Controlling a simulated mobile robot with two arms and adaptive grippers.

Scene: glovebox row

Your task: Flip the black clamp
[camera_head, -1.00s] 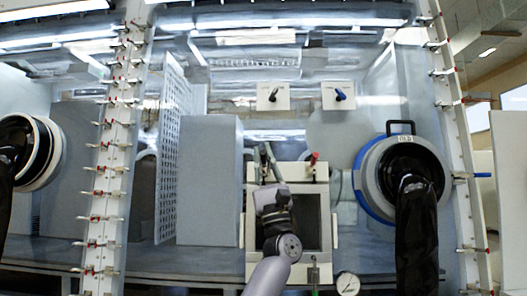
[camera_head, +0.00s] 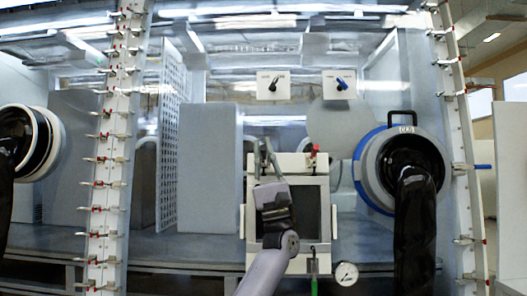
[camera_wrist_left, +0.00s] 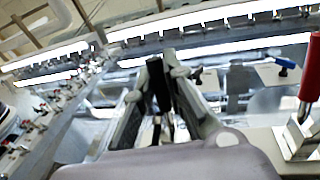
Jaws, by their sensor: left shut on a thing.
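The black clamp shows in the left wrist view as a dark upright handle (camera_wrist_left: 158,85) between my gripper's fingers. My left gripper (camera_wrist_left: 165,95) is shut on it. In the head view, my left gripper (camera_head: 264,156) reaches up from below to the upper left edge of the white framed door (camera_head: 291,164). The clamp is mostly hidden there by the fingers. A red-handled clamp (camera_head: 315,149) stands upright to the right on the same frame, apart from the gripper. My right gripper is not in view.
A grey box-like block (camera_head: 208,165) stands left of the door. To the right is a blue-rimmed glove port (camera_head: 365,172) with a black sleeve. A green handle (camera_head: 314,286) and a round gauge (camera_head: 346,274) sit below. Two small switch plates (camera_head: 273,85) are above.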

